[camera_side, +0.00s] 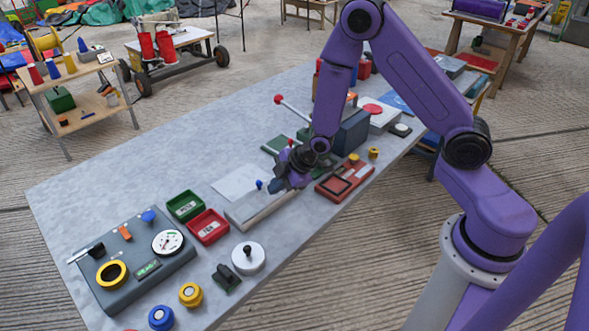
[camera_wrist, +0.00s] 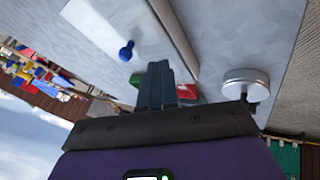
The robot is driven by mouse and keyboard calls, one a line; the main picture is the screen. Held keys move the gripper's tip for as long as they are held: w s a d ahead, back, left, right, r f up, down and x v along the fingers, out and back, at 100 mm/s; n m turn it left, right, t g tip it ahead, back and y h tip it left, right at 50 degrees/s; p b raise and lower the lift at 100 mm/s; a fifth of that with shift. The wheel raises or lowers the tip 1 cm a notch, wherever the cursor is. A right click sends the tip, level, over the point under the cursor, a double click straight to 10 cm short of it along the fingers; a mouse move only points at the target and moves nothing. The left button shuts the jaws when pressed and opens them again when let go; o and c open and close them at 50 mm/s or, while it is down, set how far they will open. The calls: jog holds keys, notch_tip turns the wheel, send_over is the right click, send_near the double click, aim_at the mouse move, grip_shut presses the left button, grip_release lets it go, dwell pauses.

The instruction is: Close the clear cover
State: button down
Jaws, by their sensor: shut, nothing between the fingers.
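My gripper (camera_side: 277,185) is low over the table, tilted, beside the far end of a long grey block with a blue knob (camera_side: 259,184). In the wrist view its fingers (camera_wrist: 156,68) are together and empty, and the blue knob (camera_wrist: 127,50) lies to their left. A red base with a dark square frame (camera_side: 336,184) sits right of my gripper in the side view. The frame may be the clear cover, but I cannot tell whether it holds a clear pane or how far it is tilted.
A grey control panel (camera_side: 110,282), green bin (camera_side: 185,206) and red bin (camera_side: 207,227) stand at the left. A white round base with a black knob (camera_side: 248,257) is near the front edge. A dark blue box (camera_side: 351,132) stands behind the red base. The table's far left is clear.

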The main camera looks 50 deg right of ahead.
jog(key=v, duration=0.8)
jog(key=s+r+m+g+h, duration=0.1)
jog(key=s+r+g, duration=0.2)
jog(key=s, duration=1)
jog(key=s+r+g+h, duration=0.1)
jog(key=s+r+g, duration=0.1)
jog(key=s+r, duration=0.7)
jog(key=s, duration=0.4)
jog(key=shift+s+m+g+h, duration=0.3)
jog(key=shift+s+m+g, duration=0.1)
jog(key=shift+r, duration=0.1)
